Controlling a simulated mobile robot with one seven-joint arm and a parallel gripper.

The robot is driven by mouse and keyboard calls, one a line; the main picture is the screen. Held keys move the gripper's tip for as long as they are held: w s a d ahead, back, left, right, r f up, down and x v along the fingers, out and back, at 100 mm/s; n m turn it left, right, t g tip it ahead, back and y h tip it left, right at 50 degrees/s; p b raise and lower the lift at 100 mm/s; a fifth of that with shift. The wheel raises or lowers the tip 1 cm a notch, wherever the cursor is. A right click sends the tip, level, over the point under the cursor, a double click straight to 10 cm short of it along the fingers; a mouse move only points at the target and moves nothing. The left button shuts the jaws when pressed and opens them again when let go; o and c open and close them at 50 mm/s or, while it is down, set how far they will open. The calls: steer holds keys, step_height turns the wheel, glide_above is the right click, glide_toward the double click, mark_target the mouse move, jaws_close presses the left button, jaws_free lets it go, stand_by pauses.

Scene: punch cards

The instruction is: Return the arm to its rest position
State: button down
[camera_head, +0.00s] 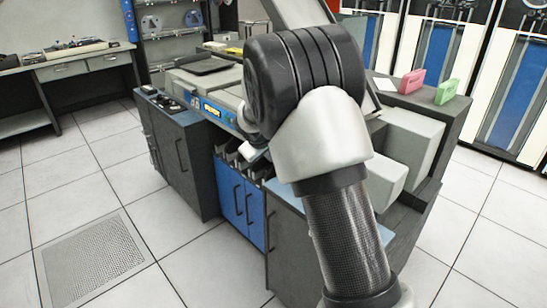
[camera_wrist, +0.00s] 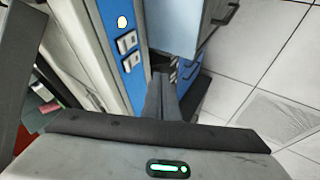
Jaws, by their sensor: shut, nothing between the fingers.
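My arm fills the middle of the head camera view, raised and bent in front of the grey card machine (camera_head: 222,98). My gripper is hidden behind the arm there, or too small to tell apart. In the wrist view my gripper (camera_wrist: 161,78) points away from the camera with its dark fingers together and nothing between them.
A pink block (camera_head: 412,82) and a green block (camera_head: 446,92) stand on the machine's right-hand ledge. Blue cabinet doors (camera_head: 240,203) are below the machine. A desk (camera_head: 70,67) stands at the far left. The tiled floor (camera_head: 75,185) at the left is clear.

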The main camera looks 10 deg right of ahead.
steer(key=s+d+r+m+g, duration=0.1)
steer(key=s+d+r+m, duration=0.1)
steer(key=s+r, duration=0.6)
steer(key=s+d+r+m, duration=0.25)
steer(key=s+r, duration=0.25)
steer(key=s, duration=0.4)
steer(key=s+a+m+y, duration=0.1)
steer(key=s+a+y, duration=0.15)
steer(key=s, duration=2.25)
step_height(320, 180, up, 23)
steer(key=p, duration=2.2)
steer(key=shift+w+d+g, duration=0.15)
steer(key=shift+d+g, duration=0.05)
steer(key=shift+g, duration=0.1)
